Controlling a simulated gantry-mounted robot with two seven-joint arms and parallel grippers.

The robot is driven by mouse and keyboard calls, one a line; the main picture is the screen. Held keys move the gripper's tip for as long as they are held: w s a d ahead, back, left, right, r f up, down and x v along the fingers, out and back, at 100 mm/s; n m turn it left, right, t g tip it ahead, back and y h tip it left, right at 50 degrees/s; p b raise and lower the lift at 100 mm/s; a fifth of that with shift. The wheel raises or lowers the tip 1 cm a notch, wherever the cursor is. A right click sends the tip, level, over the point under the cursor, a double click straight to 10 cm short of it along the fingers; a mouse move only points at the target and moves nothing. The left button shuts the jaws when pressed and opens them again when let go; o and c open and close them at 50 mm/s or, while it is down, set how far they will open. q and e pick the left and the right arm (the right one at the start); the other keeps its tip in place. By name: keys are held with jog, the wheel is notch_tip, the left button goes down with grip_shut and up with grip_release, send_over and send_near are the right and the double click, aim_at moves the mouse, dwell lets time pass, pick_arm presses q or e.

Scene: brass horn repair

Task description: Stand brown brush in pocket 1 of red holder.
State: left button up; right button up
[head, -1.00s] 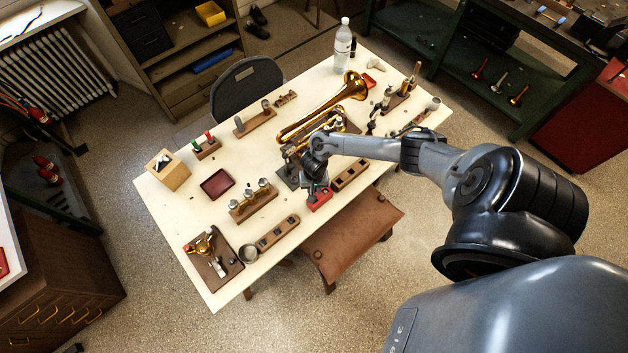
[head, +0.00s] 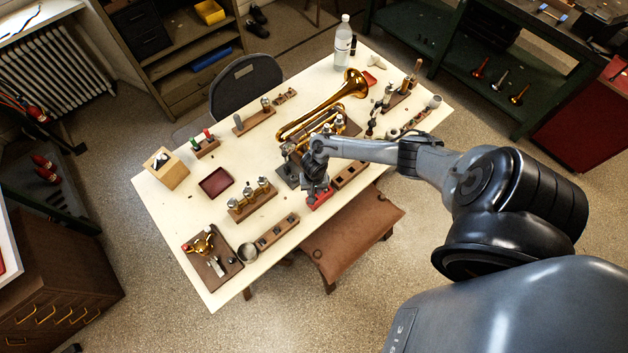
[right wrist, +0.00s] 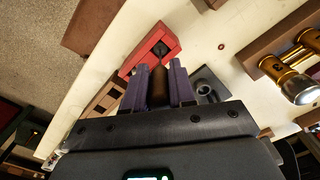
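The red holder (head: 320,199) is near the front long edge of the white table, partly hidden under my right gripper (head: 314,182). In the right wrist view the red holder (right wrist: 168,41) lies just beyond the fingertips. My right gripper (right wrist: 159,72) is shut on the brown brush (right wrist: 159,88), whose brown shaft shows between the two fingers. The brush's far end meets a dark spot on the holder. I cannot tell whether it is inside a pocket or just above it, nor which pocket. My left gripper is not in view.
A wooden block with square pockets (head: 349,176) lies right beside the holder. The brass horn (head: 353,86) lies behind the gripper. A rack of brass-coloured parts (head: 252,201) and a dark red tray (head: 216,183) stand to the left, with bare table between.

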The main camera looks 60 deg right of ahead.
jog(key=o, duration=0.4)
jog(key=shift+o, duration=0.2)
jog(key=shift+r, duration=0.15)
notch_tip(320, 180, up, 9)
jog(key=shift+r+p, duration=0.15)
jog(key=shift+p, duration=1.1)
jog(key=shift+r, duration=0.65)
